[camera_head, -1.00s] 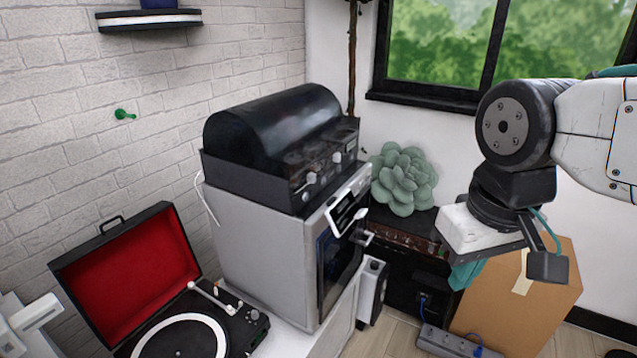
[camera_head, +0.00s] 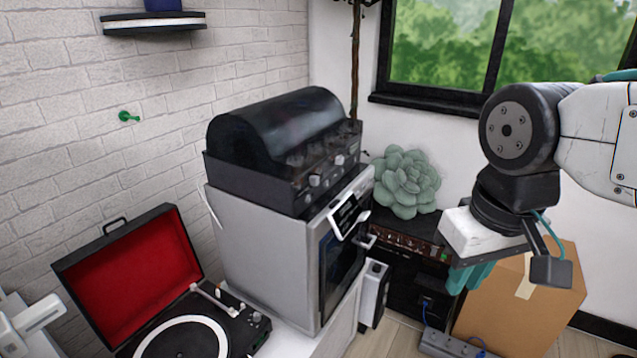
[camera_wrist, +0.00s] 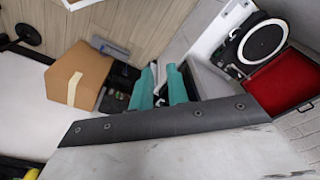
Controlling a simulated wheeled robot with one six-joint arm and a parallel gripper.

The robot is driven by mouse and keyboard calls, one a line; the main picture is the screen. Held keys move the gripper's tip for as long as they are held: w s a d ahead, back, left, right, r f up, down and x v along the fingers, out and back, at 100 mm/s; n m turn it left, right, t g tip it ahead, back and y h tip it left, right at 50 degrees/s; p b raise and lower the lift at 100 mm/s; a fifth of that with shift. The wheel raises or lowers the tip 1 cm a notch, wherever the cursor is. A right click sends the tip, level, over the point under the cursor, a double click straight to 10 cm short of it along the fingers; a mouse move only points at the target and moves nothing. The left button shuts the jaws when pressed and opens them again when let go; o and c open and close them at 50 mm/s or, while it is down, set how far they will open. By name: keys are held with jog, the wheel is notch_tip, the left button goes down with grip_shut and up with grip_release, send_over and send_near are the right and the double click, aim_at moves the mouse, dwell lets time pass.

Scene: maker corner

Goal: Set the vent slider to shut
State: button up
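I cannot make out a vent slider for certain. A black domed cooker (camera_head: 275,145) with knobs on its front stands on top of a grey oven-like cabinet (camera_head: 262,260). The cabinet's front has a dark panel, a white handle (camera_head: 350,215) and a dark glass door. My gripper (camera_head: 470,277) hangs to the right of the cabinet, apart from it, in front of the cardboard box. In the wrist view my gripper's teal fingers (camera_wrist: 161,88) are apart with nothing seen between them.
An open record player (camera_head: 185,335) with a red-lined lid stands left of the cabinet. A green succulent (camera_head: 405,183) sits behind on a dark unit. A cardboard box (camera_head: 520,315) and a power strip (camera_head: 450,345) are on the floor at right.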

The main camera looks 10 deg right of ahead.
jog(key=o, duration=0.4)
jog(key=w+d+t, duration=0.1)
jog(key=w, duration=0.3)
jog(key=w+d+t+h, duration=0.1)
jog(key=w+d, duration=0.1)
jog(key=w, duration=0.2)
jog(key=w+d+f+t+h, duration=0.1)
jog(key=w+d, duration=0.1)
jog(key=w, duration=0.3)
jog(key=shift+w+d+t, duration=0.1)
jog(key=shift+t, duration=0.3)
jog(key=shift+c, duration=0.2)
jog(key=w+d+n+t, duration=0.2)
jog(key=w+t, duration=0.2)
jog(key=w, duration=0.9)
jog(key=n+t+y, duration=0.4)
jog(key=n+y, duration=0.3)
jog(key=y, duration=0.8)
send_near(318, 181)
jog(key=x, duration=0.8)
jog(key=shift+w+a, duration=0.1)
jog(key=shift+a, duration=0.05)
